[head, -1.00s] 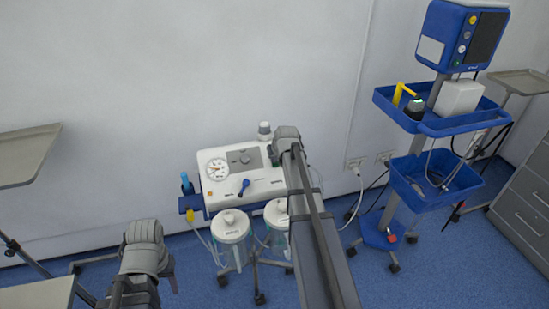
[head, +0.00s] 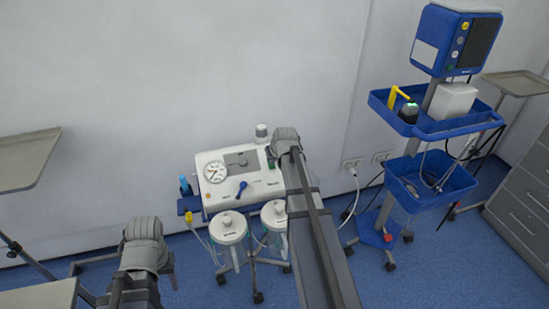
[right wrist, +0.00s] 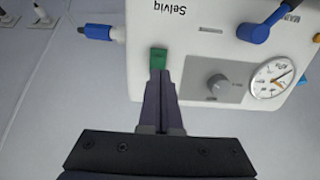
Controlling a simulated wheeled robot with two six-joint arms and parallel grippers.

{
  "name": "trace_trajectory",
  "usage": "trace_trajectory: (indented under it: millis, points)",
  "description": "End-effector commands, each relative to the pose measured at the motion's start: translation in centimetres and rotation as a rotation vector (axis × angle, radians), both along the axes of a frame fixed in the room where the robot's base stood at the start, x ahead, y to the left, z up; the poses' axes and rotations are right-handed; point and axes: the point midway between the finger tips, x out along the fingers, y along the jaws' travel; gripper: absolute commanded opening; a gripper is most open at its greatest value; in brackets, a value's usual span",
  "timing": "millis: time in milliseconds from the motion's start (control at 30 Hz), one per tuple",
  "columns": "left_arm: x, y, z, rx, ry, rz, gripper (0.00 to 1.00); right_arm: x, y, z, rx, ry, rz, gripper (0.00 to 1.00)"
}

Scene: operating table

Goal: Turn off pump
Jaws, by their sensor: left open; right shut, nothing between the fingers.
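The pump (head: 211,193) is a white box against the wall, with a round gauge (head: 215,172), a grey knob and a blue lever (head: 240,188). In the right wrist view the pump (right wrist: 200,90) appears upside down, with a green rocker switch (right wrist: 158,58) near its edge. My right gripper (right wrist: 160,76) is shut and empty, its fingertips at the switch; I cannot tell whether they touch it. In the head view my right arm hides that gripper and part of the pump. My left arm shows at lower left, but its gripper fingers are not visible.
Two clear canisters with white lids (head: 228,226) hang below the pump's front. A blue holder (head: 188,206) is on its left. A blue trolley (head: 440,125) with a monitor stands to the right. A tray (head: 25,160) juts in at the left. A wall socket (head: 352,163) is behind.

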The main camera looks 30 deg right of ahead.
Motion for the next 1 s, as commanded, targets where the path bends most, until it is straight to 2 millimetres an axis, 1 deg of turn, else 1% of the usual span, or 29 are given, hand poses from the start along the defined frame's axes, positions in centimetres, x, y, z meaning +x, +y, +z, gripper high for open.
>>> trace_trajectory:
  millis: [33, 400, 500, 667, 1000]
  points:
    - [0.0, 0.0, 1.6, 0.000, 0.000, 0.000, 0.50, -0.4, 0.2, 1.6, 0.000, 0.000, 0.000, 0.00]
    - [0.0, 0.0, 7.4, 0.000, 0.000, 0.000, 0.50, -2.4, 0.7, 7.4, 0.000, 0.000, 0.000, 0.00]
    - [0.0, 0.0, 8.7, 0.000, 0.000, 0.000, 0.50, -2.9, 0.8, 8.7, 0.000, 0.000, 0.000, 0.00]
    - [0.0, 0.0, 9.7, 0.000, 0.000, 0.000, 0.50, -3.3, 0.8, 9.7, 0.000, 0.000, 0.000, 0.00]
    - [0.0, 0.0, 9.6, 0.000, 0.000, 0.000, 0.50, -3.4, 0.8, 9.6, 0.000, 0.000, 0.000, 0.00]
